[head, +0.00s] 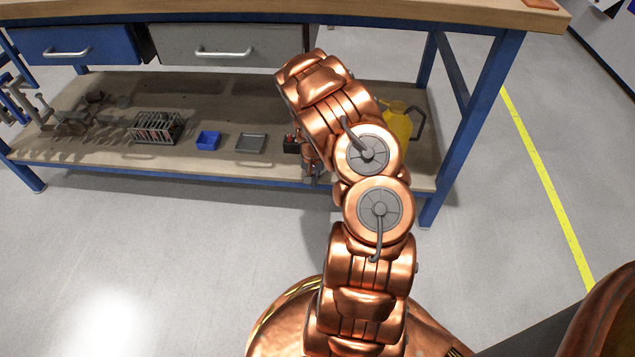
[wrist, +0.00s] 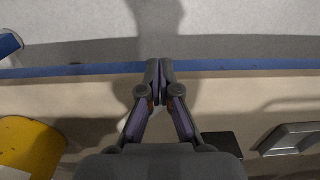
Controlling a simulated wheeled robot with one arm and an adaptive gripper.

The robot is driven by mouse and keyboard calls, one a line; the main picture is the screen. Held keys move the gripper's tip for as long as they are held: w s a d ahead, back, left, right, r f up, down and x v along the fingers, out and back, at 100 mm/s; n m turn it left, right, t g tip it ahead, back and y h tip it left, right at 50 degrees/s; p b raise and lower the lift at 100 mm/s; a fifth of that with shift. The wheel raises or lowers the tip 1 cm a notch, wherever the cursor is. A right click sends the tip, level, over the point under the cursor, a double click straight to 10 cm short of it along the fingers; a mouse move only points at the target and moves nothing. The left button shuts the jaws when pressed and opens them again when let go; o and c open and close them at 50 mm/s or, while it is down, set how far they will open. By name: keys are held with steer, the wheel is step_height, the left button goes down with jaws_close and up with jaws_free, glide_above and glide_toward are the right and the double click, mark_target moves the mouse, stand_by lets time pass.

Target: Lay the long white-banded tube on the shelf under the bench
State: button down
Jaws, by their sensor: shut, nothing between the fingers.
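The shelf (head: 100,150) under the bench is a tan board with a blue front edge. My gripper (head: 312,178) is at the shelf's front edge, partly hidden by my arm in the head view. In the wrist view my gripper (wrist: 160,82) has its fingertips together with nothing between them, over the shelf's front strip (wrist: 240,92). I cannot make out the long white-banded tube in either view. A small pale patch shows behind the left finger in the wrist view; I cannot tell what it is.
On the shelf stand a wire rack (head: 157,127) of tubes, a blue bin (head: 208,140), a grey tray (head: 250,143), a black box (head: 291,145) and a yellow jug (head: 397,124). Clamp-like metal parts (head: 75,115) lie at the left. The bench top (head: 200,10) overhangs the shelf.

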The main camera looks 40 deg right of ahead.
steer(key=shift+a, duration=0.1)
stand_by(0.3)
step_height(320, 180, up, 10)
steer(key=s+a+p, duration=0.2)
steer(key=a+p, duration=0.1)
steer(key=p, duration=0.3)
steer(key=shift+s, duration=0.3)
